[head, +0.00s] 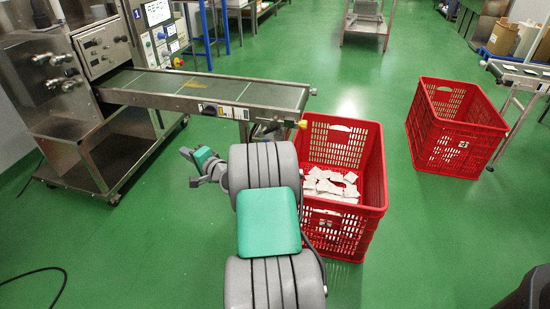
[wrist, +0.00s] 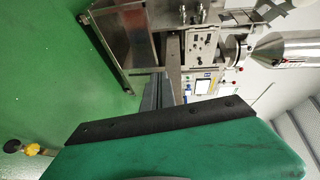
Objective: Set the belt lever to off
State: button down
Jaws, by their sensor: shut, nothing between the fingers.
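The belt lever (head: 302,124) looks like the yellow knob on a short arm at the right end of the conveyor (head: 270,92), just above the near crate's rim. In the head view its arm points roughly sideways to the right. The yellow knob (wrist: 12,146) also shows at the left edge of the wrist view, which is turned on its side. My gripper (head: 194,182) is shut and empty, left of the lever and below the conveyor, apart from both. The fingers are too small to make out well.
A red crate (head: 376,195) with white teabags stands under the conveyor's end, right beside my arm. Another red crate (head: 457,127) stands to the right. A packing machine (head: 60,85) stands at the left. Green floor is open left of my arm.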

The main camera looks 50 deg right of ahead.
jog(key=s+d+f+m+t+h+b, duration=0.1)
jog(key=s+d+f+m+h, duration=0.25)
jog(key=d, duration=0.25)
jog(key=s+d+f+m+t+h+b, duration=0.1)
jog(key=s+d+f+m+h, duration=0.25)
jog(key=d, duration=0.25)
jog(key=m+g+h+b, duration=0.2)
jog(key=m+g+h, duration=0.3)
jog(key=m+h, duration=0.65)
send_near(270, 130)
jog(key=s+d+f+m+y, duration=0.2)
jog(key=s+f, duration=0.3)
jog(key=s, duration=0.1)
jog(key=w+d+r+p, duration=0.2)
jog(key=w+d+r, duration=0.3)
jog(key=w+r, duration=0.2)
jog(key=shift+w+d, duration=0.15)
jog(key=shift+w, duration=0.3)
jog(key=shift+s+d+y, duration=0.1)
jog(key=shift+y, duration=0.15)
